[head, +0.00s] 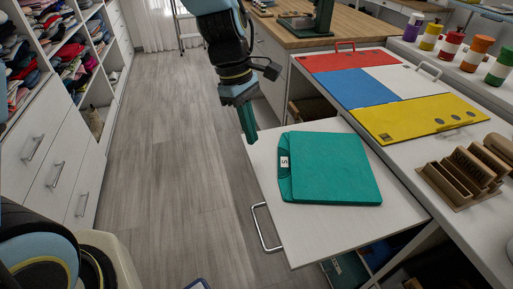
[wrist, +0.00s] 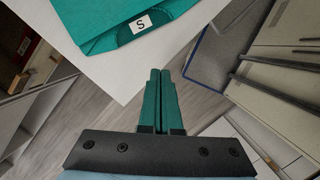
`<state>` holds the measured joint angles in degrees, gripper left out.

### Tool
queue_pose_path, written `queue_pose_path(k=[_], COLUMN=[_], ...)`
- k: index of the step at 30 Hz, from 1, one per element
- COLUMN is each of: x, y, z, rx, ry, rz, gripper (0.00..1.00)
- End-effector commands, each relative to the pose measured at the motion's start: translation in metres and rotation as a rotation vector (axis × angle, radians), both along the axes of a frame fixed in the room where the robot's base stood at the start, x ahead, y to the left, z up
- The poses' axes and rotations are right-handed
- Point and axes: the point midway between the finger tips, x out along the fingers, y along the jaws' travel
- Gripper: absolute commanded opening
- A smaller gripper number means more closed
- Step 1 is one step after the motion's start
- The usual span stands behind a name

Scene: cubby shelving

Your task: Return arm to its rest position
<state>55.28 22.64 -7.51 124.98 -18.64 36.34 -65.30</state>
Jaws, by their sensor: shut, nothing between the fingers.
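My gripper (head: 248,122) is shut and empty, with its green fingers pressed together and pointing down. In the head view it hangs just left of the white pull-out board's edge, above the floor. In the wrist view the closed fingers (wrist: 160,78) show in the middle, with the board's edge ahead of them. A folded teal garment (head: 330,167) with a white "S" tag lies flat on the board (head: 310,230). The fingers are apart from the garment, which also shows at the top of the wrist view (wrist: 100,22).
The board has a metal handle (head: 264,228) jutting over the floor. A counter at the right carries red, blue, white and yellow panels (head: 415,117), a wooden rack (head: 462,178) and several paint-coloured jars (head: 450,45). Cubby shelves and drawers (head: 45,150) line the left. The wooden floor (head: 170,150) between is clear.

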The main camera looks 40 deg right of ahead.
Motion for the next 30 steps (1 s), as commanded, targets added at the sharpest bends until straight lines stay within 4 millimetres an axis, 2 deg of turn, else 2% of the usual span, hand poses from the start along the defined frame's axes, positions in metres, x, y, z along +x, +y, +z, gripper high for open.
queue_pose_path(k=[3, 7, 17, 20, 23, 26, 27, 29, 30], x=[0.005, 0.008, 0.011, 0.026, 0.059, 0.100, 0.115, 0.132, 0.141], y=[0.001, 0.002, 0.004, 0.016, 0.047, 0.097, 0.120, 0.156, 0.180], z=[0.021, 0.035, 0.042, 0.042, 0.042, 0.041, 0.040, 0.040, 0.039], rx=[-0.005, -0.002, -0.001, -0.011, -0.029, -0.046, -0.049, -0.048, -0.045], ry=[-0.003, -0.001, -0.001, -0.019, -0.065, -0.134, -0.164, -0.207, -0.234], rz=[0.000, -0.001, -0.002, -0.007, -0.032, -0.082, -0.104, -0.144, -0.171], gripper=[0.00, 0.00, 0.00, 0.00, 0.00, 0.00, 0.00, 0.00, 0.00])
